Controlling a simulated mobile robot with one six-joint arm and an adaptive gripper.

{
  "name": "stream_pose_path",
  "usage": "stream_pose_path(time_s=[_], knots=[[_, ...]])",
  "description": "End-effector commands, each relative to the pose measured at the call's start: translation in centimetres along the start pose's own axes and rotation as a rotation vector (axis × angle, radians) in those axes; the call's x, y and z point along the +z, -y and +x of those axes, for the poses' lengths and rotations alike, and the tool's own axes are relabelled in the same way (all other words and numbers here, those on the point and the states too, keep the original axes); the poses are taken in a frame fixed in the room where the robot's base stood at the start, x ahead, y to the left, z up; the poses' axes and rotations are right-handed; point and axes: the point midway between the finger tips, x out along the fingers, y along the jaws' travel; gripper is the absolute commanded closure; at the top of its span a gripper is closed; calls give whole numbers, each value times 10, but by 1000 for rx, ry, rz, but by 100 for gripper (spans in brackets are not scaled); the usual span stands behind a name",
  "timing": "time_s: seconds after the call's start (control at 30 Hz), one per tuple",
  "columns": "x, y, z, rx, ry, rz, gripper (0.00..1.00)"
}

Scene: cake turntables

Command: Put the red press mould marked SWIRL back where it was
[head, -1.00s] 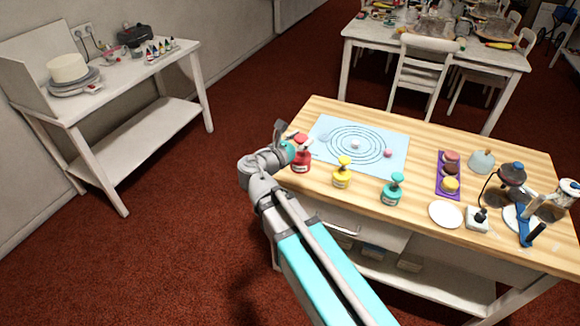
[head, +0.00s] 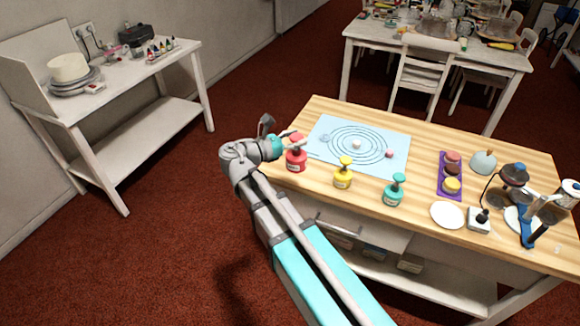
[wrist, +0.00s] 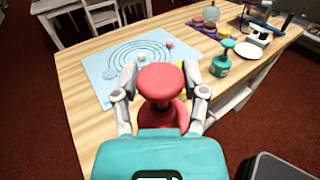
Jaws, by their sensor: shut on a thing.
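The red press mould (head: 296,160) is at the left end of the wooden table, left of the yellow and teal ones. Its label is too small to read. My gripper (head: 295,140) is shut on its upper part. In the wrist view the red mould (wrist: 160,80) stands between my two fingers (wrist: 162,88), its round knob facing the camera and its wider base partly hidden below. It looks upright. I cannot tell whether its base touches the table. The yellow press mould (head: 342,175) and teal press mould (head: 394,190) stand upright along the front of the table.
A light blue mat (head: 335,128) with printed rings bears a white and a pink ball. A purple tray (head: 441,188) of small round pieces, a white plate (head: 447,215) and a bottle (head: 483,161) are to the right. Bare wood lies between the moulds and the front edge.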

Motion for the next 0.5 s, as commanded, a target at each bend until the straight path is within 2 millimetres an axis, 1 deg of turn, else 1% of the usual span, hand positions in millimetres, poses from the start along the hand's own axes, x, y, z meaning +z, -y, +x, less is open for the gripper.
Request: stream_pose_path(time_s=[0.3,0.37,0.5], knots=[[-1,-2,0,2,1,0,100],[-3,-5,2,2,1,0,100],[-10,-18,8,2,1,0,100]])
